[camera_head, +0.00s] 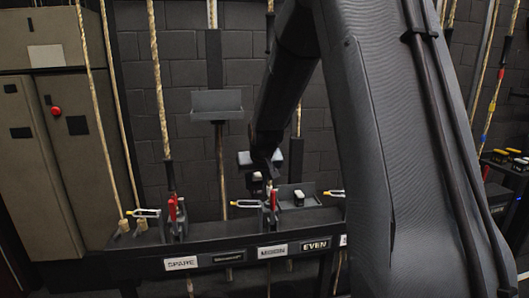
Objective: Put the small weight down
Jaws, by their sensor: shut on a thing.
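My gripper (266,180) is at the end of my dark arm, just above the rail near the middle of the picture. It is shut on a small pale-topped block (257,177), which I take for the small weight; it is tiny and partly hidden by the fingers. The block is held up, close to a red lever handle (273,195). A dark open tray (316,189) sits on the rail just right of the gripper. Another small pale-topped block (299,198) stands in this tray. Whether the held block touches anything below is unclear.
A dark rail (135,239) carries labels, including SPARE (181,264) and EVEN (314,246). Another red lever (172,208) stands left. Ropes hang down to the rail. A dark empty-looking shelf tray (217,102) is behind. A cabinet (50,150) stands left. My arm hides much of the right side.

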